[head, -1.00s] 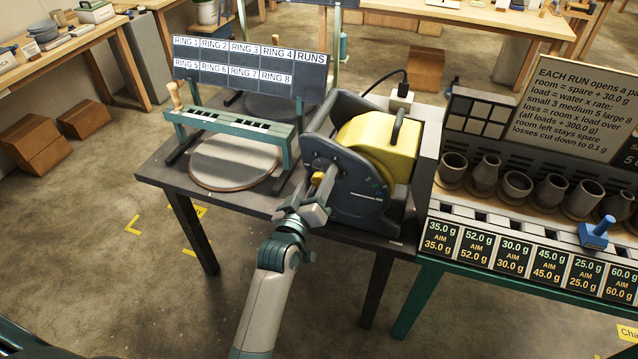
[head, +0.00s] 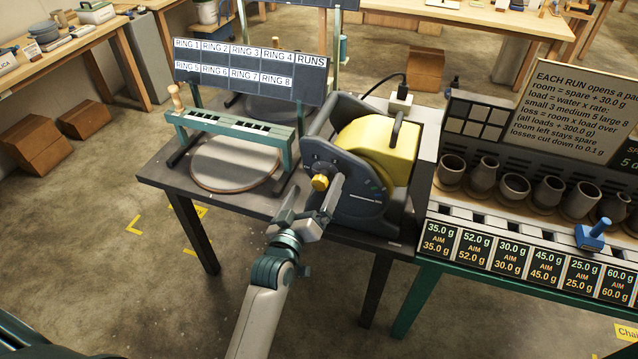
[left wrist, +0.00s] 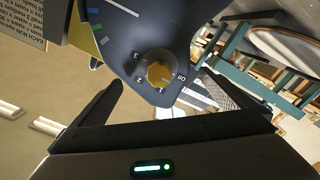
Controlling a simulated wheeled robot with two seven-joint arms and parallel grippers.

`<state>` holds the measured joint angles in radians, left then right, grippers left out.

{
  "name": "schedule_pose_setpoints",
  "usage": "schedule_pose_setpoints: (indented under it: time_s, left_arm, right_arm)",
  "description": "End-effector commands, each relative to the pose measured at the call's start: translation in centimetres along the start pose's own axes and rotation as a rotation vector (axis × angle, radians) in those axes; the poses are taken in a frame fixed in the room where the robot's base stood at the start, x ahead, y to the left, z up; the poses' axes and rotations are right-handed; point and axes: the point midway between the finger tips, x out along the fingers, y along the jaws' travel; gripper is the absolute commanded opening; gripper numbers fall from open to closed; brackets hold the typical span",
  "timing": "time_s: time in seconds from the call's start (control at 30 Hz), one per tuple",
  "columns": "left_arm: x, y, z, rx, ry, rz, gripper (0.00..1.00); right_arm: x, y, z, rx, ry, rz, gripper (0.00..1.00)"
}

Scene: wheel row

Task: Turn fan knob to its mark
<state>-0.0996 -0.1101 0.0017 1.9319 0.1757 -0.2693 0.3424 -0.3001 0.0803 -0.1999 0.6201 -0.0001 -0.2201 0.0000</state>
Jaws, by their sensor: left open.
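The fan knob (head: 320,182) is a small yellow knob low on the dark face of the fan unit (head: 345,192), which has a yellow drum (head: 382,145). In the left wrist view the knob (left wrist: 160,74) sits on a dial with marks, among them 2, 3 and a label that looks like "Off". I cannot tell exactly which mark it points to. My left gripper (head: 311,208) is open and empty, just in front of and below the knob, apart from it. In the left wrist view its two fingers stand wide to either side below the knob. My right gripper is not in view.
The fan unit stands on a dark table (head: 160,180) beside a green rack (head: 235,130) and a round plate (head: 235,168). A sign board (head: 250,70) rises behind. To the right, a bench holds several cups (head: 515,187), weight labels and a blue handle (head: 594,236).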

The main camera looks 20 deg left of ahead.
Motion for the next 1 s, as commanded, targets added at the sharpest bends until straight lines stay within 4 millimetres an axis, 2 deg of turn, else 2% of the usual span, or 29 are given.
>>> schedule_pose_setpoints:
  time_s: [0.4,1.0]
  left_arm:
    - [-3.3,0.1,-0.1,0.002,-0.001,0.0,1.0]
    - [-3.6,0.0,0.1,0.001,-0.001,0.0,1.0]
  right_arm:
    - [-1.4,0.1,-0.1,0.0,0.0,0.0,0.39]
    - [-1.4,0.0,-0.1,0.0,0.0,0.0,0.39]
